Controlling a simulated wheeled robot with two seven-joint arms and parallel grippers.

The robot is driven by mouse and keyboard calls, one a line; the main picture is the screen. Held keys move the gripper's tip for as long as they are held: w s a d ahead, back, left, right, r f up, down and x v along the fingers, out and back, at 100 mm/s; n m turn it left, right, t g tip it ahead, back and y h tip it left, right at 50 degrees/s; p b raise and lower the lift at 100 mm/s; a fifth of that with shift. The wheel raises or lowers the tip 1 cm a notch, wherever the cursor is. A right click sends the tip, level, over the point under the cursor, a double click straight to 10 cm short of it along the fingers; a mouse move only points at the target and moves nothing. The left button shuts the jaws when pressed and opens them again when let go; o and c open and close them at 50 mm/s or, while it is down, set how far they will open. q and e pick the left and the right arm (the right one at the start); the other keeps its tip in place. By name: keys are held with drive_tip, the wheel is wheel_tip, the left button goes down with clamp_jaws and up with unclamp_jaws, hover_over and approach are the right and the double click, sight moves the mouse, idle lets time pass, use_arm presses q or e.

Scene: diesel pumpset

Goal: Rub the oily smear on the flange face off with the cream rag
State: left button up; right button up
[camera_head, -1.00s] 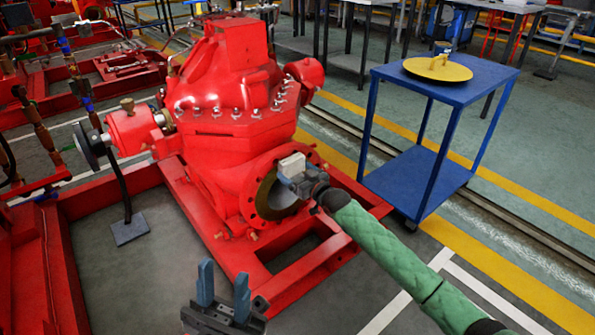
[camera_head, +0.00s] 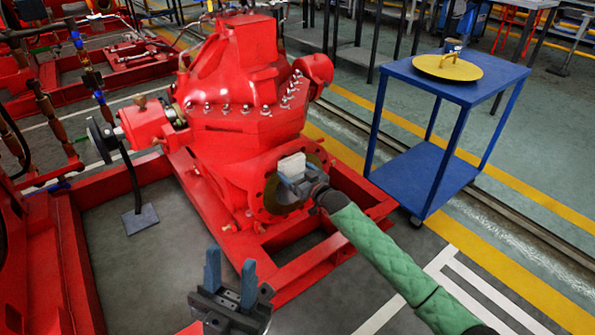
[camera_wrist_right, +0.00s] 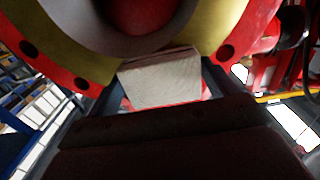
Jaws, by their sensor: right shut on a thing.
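The red pump casing (camera_head: 240,120) has a round flange (camera_head: 262,196) with bolt holes facing me. In the right wrist view the flange face (camera_wrist_right: 62,52) shows as a yellowish ring inside a red bolted rim. My right gripper (camera_head: 292,180) is shut on the cream rag (camera_head: 291,164), a pale block in front of the flange. The rag (camera_wrist_right: 160,78) overlaps the lower part of the ring in the wrist view; I cannot tell whether it touches. I cannot make out the oily smear. My left gripper (camera_head: 231,283) is open and empty, low in front of the pump's frame.
A red base frame (camera_head: 85,265) surrounds the pump. A blue cart (camera_head: 395,72) stands to the right, with a yellow round cover (camera_head: 440,70) on top. A grey foot plate (camera_head: 141,219) stands on the floor at left.

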drive_tip(key=shift+s+a+r+p, duration=0.15)
drive_tip(key=shift+s+a+p, duration=0.3)
drive_tip(key=shift+a+p, duration=0.2)
drive_tip(key=shift+s+a+p, duration=0.4)
drive_tip(key=shift+a, duration=0.1)
drive_tip(key=p+v, duration=0.2)
drive_tip(key=shift+s+d, duration=0.15)
drive_tip(key=shift+s, duration=0.1)
drive_tip(key=p+v, duration=0.3)
drive_tip(key=v, duration=0.3)
drive_tip(key=shift+s+p, duration=0.15)
drive_tip(key=shift+p, duration=0.25)
drive_tip(key=shift+d, duration=0.15)
